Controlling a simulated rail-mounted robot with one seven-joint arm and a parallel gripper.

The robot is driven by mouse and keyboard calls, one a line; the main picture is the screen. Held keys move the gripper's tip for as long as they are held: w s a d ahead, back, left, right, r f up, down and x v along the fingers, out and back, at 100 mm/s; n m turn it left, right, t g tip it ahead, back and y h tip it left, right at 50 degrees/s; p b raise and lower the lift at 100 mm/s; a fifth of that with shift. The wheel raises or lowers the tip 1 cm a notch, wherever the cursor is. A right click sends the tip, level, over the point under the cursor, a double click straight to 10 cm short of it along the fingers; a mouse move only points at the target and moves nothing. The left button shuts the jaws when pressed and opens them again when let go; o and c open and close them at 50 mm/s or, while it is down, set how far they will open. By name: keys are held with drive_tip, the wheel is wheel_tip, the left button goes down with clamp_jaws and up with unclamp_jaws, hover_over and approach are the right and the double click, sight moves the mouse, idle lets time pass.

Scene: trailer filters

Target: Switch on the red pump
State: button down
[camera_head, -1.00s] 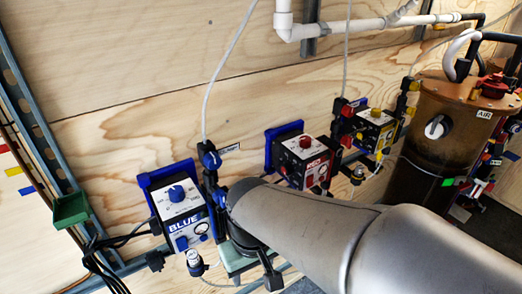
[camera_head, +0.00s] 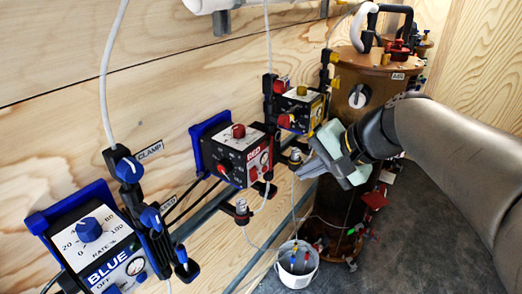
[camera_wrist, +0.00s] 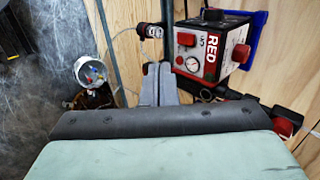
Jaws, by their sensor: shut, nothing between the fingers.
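The red pump (camera_head: 245,160) is a box on the wooden wall with a red-and-white face, a red knob on top, a gauge and a red switch (camera_head: 222,169). In the wrist view the pump (camera_wrist: 211,62) is at the upper right, turned sideways, with its red switch (camera_wrist: 185,39) beside the gauge (camera_wrist: 193,64). My gripper (camera_head: 303,168) is to the right of the pump in the head view, apart from it. In the wrist view its fingers (camera_wrist: 159,68) are shut and empty, pointing left of the pump face. The switch's setting is too small to tell.
A blue pump (camera_head: 90,245) is at lower left, with a blue clamp (camera_head: 130,169) beside it. A yellow pump (camera_head: 302,106) is just beyond the red one. A brown tank (camera_head: 362,75) stands behind my gripper. A white bucket (camera_head: 297,268) stands below. Thin tubes hang between.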

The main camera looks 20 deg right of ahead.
sight(254, 174)
drive_tip(key=shift+d+r, duration=0.2)
drive_tip(key=shift+d, duration=0.1)
drive_tip(key=shift+a, duration=0.1)
drive_tip(key=shift+w+a+r+p+x, duration=0.15)
drive_tip(key=shift+w+r+x, duration=0.15)
drive_tip(key=shift+x, duration=1.9)
drive_tip(key=shift+w+a+r+p+x, duration=0.15)
drive_tip(key=shift+w+r+x, duration=0.1)
drive_tip(key=shift+x, duration=1.95)
drive_tip(key=shift+w+a+r+p+x, duration=0.15)
drive_tip(key=shift+w+r+x, duration=0.15)
drive_tip(key=shift+x, duration=1.9)
